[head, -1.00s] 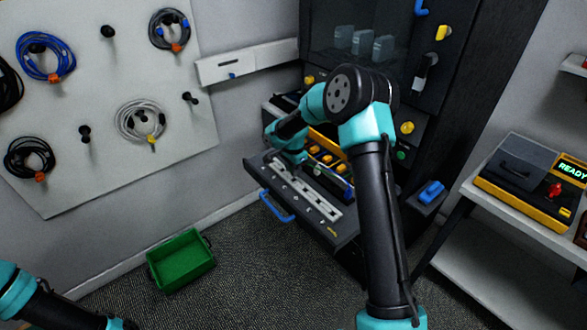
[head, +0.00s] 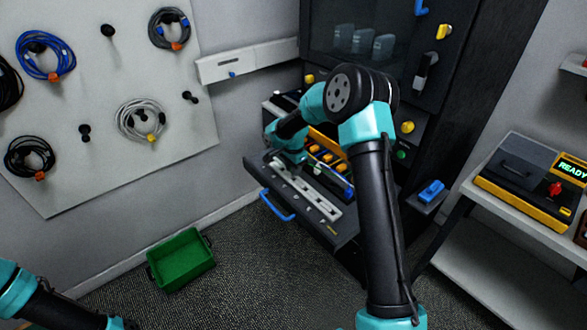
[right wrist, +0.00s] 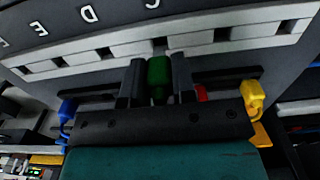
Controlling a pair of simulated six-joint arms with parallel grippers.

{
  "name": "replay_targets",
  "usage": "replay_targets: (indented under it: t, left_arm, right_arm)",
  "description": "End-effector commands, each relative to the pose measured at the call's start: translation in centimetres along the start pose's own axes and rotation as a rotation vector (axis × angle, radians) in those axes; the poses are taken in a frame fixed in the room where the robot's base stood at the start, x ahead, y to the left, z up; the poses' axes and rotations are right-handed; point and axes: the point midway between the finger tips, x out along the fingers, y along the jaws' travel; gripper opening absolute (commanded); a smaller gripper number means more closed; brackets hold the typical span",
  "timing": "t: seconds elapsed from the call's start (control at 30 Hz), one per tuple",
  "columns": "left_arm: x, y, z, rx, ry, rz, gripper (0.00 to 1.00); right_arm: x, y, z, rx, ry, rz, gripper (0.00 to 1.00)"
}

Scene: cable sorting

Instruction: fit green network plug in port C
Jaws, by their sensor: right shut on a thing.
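In the right wrist view, my right gripper (right wrist: 157,82) is shut on the green plug (right wrist: 158,76), with a dark finger on each side of it. The plug points at the pale port strip (right wrist: 130,50), at the slot under the letter C (right wrist: 152,4). In the head view, the strip (head: 318,199) lies on the pulled-out tray, and my right wrist (head: 286,150) hides the plug and fingers. Only part of my left arm shows at the bottom left.
Blue (right wrist: 67,112), red (right wrist: 202,93) and yellow (right wrist: 253,97) plugs sit close to the gripper. The tray has a blue handle (head: 277,206). A green bin (head: 181,259) stands on the floor. Coiled cables hang on the wall board (head: 75,180).

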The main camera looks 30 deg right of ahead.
Motion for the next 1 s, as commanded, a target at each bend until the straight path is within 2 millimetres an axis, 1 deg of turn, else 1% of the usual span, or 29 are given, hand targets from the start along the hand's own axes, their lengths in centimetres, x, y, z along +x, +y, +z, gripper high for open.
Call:
replay_targets:
  t: [0.57, 1.0]
  left_arm:
    - [0.00, 0.00, 0.00, 0.000, 0.000, 0.000, 0.41]
    - [0.00, 0.00, 0.00, 0.000, 0.000, 0.000, 0.41]
  right_arm:
    - [0.00, 0.00, 0.00, 0.000, 0.000, 0.000, 0.02]
    - [0.64, 0.00, 0.01, 0.000, 0.000, 0.000, 0.02]
